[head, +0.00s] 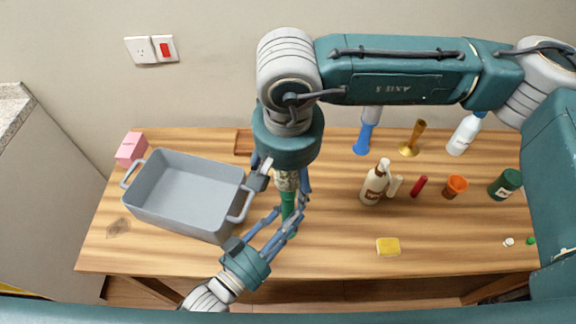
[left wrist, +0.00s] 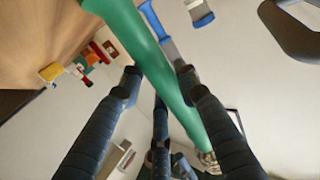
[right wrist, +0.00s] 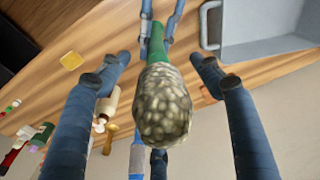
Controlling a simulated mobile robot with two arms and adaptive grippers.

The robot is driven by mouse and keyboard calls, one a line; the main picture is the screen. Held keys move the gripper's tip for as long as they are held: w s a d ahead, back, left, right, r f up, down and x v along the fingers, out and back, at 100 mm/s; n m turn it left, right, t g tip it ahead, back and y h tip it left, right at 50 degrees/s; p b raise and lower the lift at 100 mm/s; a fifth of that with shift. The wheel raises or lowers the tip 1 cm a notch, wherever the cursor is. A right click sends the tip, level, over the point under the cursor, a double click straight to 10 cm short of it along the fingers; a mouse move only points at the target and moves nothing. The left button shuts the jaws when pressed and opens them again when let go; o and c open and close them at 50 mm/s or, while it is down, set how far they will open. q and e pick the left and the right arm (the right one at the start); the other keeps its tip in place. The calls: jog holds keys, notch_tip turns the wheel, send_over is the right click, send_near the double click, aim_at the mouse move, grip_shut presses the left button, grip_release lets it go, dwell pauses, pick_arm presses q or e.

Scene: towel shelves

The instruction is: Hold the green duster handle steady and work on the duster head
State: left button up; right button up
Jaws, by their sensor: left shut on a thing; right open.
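The duster stands roughly upright above the table, its green handle (head: 287,206) low and its mottled grey-beige head (head: 287,180) on top. My left gripper (head: 290,213) is shut on the green handle from below; the handle runs diagonally between its fingers in the left wrist view (left wrist: 152,62). My right gripper (head: 284,188) is open above, with its fingers on either side of the duster head. In the right wrist view the head (right wrist: 163,105) sits between the spread fingers, with visible gaps at both sides. The left gripper's fingers show beyond it, at the handle.
A grey bin (head: 185,190) stands left of the grippers, its right handle close to them. A pink box (head: 131,149) is behind it. A white bottle (head: 374,184), red item (head: 419,186), orange cup (head: 456,186) and yellow sponge (head: 388,246) are on the right. The front middle is fairly clear.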

aim_at(288, 176)
jog(key=shift+f, duration=0.25)
jog(key=c, duration=1.3)
jog(key=shift+r, duration=0.1)
jog(key=shift+r, duration=3.45)
